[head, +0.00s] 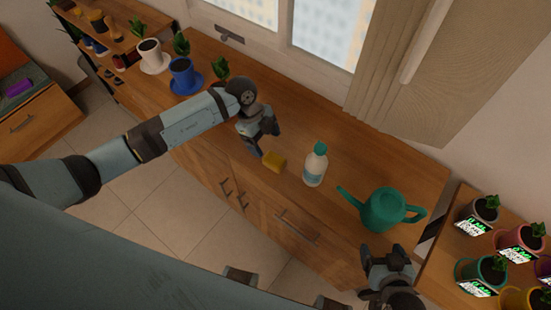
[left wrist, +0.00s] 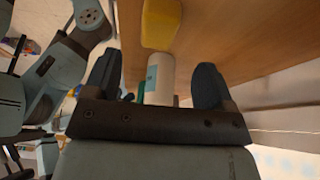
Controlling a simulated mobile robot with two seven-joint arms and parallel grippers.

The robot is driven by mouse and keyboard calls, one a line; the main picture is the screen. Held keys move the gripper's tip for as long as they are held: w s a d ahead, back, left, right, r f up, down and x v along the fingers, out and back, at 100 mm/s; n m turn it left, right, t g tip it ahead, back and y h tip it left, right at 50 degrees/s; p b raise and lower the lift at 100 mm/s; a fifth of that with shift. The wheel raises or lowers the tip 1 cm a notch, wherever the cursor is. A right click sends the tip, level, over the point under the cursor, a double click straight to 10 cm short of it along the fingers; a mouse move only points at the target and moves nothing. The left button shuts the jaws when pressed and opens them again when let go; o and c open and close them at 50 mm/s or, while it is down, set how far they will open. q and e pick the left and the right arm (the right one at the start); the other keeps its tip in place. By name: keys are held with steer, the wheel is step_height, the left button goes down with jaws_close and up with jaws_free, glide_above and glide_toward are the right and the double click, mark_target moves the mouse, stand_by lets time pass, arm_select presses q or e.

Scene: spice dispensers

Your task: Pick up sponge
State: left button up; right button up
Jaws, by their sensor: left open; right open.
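A yellow sponge (head: 273,161) lies on the wooden counter near its front edge. It also shows in the left wrist view (left wrist: 161,25), above and ahead of the fingers. My left gripper (head: 266,144) is open and empty, just behind and to the left of the sponge in the head view. In the left wrist view its two fingers (left wrist: 155,85) are spread wide, and the sponge is not between them. My right gripper (head: 387,262) is open and empty near the counter's front right end, below the watering can.
A white bottle (head: 315,168) with a green cap stands right of the sponge. A green watering can (head: 388,210) stands further right. Blue (head: 184,77) and white (head: 152,56) potted plants stand at the back left. The counter (head: 345,150) behind the bottle is clear.

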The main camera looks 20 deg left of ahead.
mark_target(274, 158)
arm_select(q)
steer(key=x, duration=0.3)
steer(key=shift+p+x, duration=0.5)
steer(key=shift+x, duration=2.1)
steer(key=shift+s+d+r, duration=0.15)
steer(key=c, duration=1)
